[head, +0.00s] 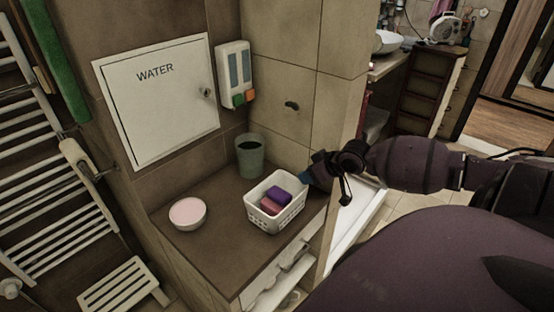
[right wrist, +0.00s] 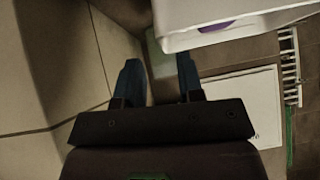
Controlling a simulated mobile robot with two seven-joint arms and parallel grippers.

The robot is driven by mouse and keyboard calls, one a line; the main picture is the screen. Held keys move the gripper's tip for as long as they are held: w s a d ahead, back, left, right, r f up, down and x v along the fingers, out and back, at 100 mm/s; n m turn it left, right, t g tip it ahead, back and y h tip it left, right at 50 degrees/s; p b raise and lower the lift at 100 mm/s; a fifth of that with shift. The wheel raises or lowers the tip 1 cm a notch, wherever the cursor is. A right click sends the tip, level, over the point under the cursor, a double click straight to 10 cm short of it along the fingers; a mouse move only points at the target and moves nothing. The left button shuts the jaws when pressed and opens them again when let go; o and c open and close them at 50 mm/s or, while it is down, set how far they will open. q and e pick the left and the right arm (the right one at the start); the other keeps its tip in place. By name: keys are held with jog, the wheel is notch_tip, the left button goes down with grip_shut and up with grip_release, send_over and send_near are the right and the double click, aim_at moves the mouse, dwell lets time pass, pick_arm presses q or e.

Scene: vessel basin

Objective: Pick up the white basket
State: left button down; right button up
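The white basket (head: 269,222) stands on the brown counter, holding a purple item (head: 279,195) and a reddish-pink item (head: 270,206). My right gripper (head: 312,177) is just right of the basket's back right corner, by the wall edge. In the right wrist view the gripper's two blue fingers (right wrist: 161,75) are apart with nothing between them. The white basket's rim (right wrist: 225,38) shows at the top of that view, just beyond the right finger; I cannot tell whether they touch. My left gripper is in neither view.
A grey-green cup (head: 250,160) stands behind the basket and a bowl with pink contents (head: 187,213) to its left. A tiled wall (head: 345,120) ends close to my right arm. The counter (head: 222,245) is clear in front of the bowl.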

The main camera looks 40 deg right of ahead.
jog(key=shift+x, duration=2.15)
jog(key=shift+s+a+f, duration=0.1)
jog(key=shift+s+a, duration=0.05)
grip_shut()
